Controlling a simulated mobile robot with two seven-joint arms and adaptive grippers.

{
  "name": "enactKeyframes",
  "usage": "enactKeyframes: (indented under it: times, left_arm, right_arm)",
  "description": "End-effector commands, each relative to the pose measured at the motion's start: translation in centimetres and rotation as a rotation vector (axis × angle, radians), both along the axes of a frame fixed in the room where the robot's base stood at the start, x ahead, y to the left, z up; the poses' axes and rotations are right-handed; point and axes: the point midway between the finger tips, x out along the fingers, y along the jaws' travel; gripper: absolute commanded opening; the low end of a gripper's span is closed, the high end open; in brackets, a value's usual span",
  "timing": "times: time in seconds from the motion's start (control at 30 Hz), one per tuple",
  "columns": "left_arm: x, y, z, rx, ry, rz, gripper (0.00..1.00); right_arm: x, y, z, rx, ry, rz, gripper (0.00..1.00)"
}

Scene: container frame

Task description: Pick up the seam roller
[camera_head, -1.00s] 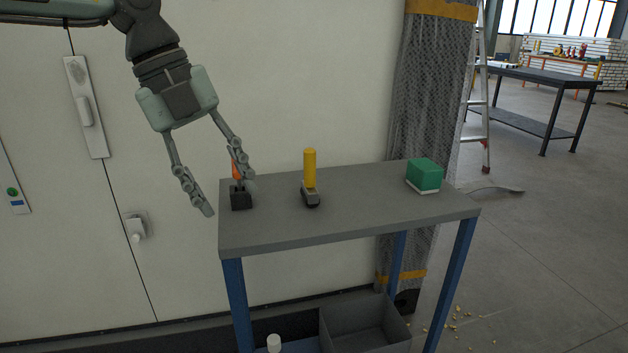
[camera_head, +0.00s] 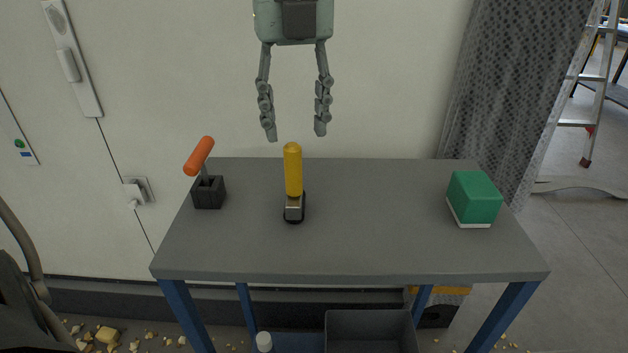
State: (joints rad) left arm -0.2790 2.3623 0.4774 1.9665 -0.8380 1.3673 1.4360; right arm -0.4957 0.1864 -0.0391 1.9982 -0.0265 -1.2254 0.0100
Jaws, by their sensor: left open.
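A tool with an upright yellow handle (camera_head: 293,168), a metal piece and a dark foot stands on the grey table (camera_head: 370,240), left of its middle; it looks like the seam roller. My left gripper (camera_head: 295,135) points down with its two fingers spread and nothing between them. In the picture its fingertips lie just above the top of the yellow handle, one to each side; I cannot tell the depth between them. My right gripper is not in view.
A black block (camera_head: 209,193) with a tilted orange handle (camera_head: 199,156) stands to the left on the table. A green block with a white base (camera_head: 474,197) sits at the right. The table between is clear. A wall (camera_head: 390,80) rises behind.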

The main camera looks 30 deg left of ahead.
Motion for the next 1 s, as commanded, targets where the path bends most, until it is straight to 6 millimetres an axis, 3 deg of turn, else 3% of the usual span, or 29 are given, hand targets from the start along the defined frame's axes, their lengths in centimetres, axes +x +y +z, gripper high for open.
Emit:
enactKeyframes:
  times: [0.5, 0.77, 1.0]
  left_arm:
    - [-0.4, 0.2, -6.6, -0.004, 0.002, 0.0, 0.46]
    - [-0.4, 0.2, -7.1, -0.004, -0.001, 0.001, 0.46]
    - [-0.4, 0.2, -7.1, -0.004, -0.001, 0.001, 0.2]
  right_arm:
    - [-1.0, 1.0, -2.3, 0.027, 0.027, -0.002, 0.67]
    - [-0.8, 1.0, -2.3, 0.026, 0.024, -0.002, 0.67]
    - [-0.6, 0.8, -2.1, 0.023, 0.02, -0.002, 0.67]
